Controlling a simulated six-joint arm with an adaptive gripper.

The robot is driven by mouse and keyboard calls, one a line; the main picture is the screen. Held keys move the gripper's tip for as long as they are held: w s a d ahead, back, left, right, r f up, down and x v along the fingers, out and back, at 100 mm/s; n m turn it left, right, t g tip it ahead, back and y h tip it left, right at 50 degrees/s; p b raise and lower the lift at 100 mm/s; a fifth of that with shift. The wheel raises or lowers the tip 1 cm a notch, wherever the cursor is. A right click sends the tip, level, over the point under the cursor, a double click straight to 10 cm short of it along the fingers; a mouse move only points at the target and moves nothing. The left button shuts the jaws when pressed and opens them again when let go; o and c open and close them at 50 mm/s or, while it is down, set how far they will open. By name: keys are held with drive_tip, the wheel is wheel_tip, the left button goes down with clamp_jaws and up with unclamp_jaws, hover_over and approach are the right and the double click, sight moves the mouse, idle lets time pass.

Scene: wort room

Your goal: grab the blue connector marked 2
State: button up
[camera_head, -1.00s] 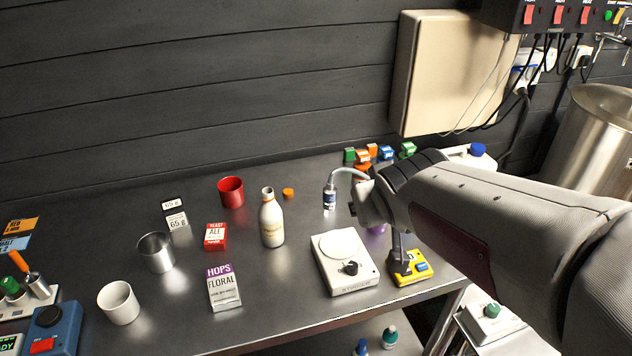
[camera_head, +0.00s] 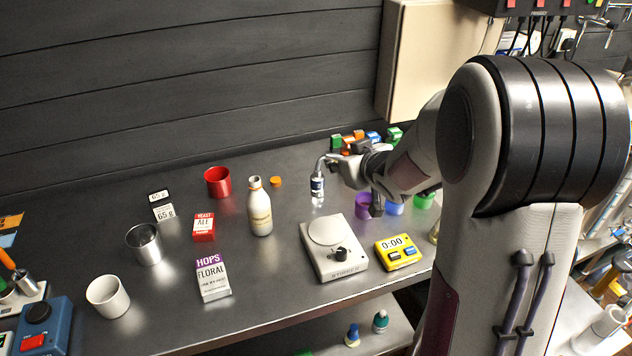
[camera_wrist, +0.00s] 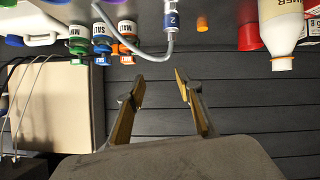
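The blue connector marked 2 (camera_wrist: 172,20) is a small white-and-blue cylinder with a grey cable curving from one end. In the head view the connector (camera_head: 317,186) is upright near the back of the table, left of my gripper (camera_head: 335,166). In the wrist view, where the scene is upside down, my gripper (camera_wrist: 160,76) is open with nothing between its fingers. The connector appears beyond the fingertips, near the right finger, and seems apart from them. The cable's far end is hidden in the head view.
A cream bottle (camera_head: 260,208), an orange cap (camera_head: 275,181) and a white scale (camera_head: 346,262) stand around the connector. Small labelled jars (camera_wrist: 103,30) are near the cable. A yellow timer (camera_head: 398,253) is at the front right. A dark plank wall (camera_head: 180,80) is behind.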

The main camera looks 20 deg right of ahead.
sight(318, 170)
drive_tip(key=w+f+n+t+y, duration=0.1)
drive_tip(key=w+f+y, duration=0.2)
drive_tip(key=f, duration=0.4)
drive_tip(key=shift+w+a+f+y, duration=0.3)
drive_tip(key=shift+w+a+y, duration=0.05)
drive_tip(key=shift+y, duration=0.05)
drive_tip(key=shift+x, duration=1.3)
drive_tip(key=shift+w, duration=0.1)
drive_tip(key=shift+x, duration=2.5)
clamp_jaws()
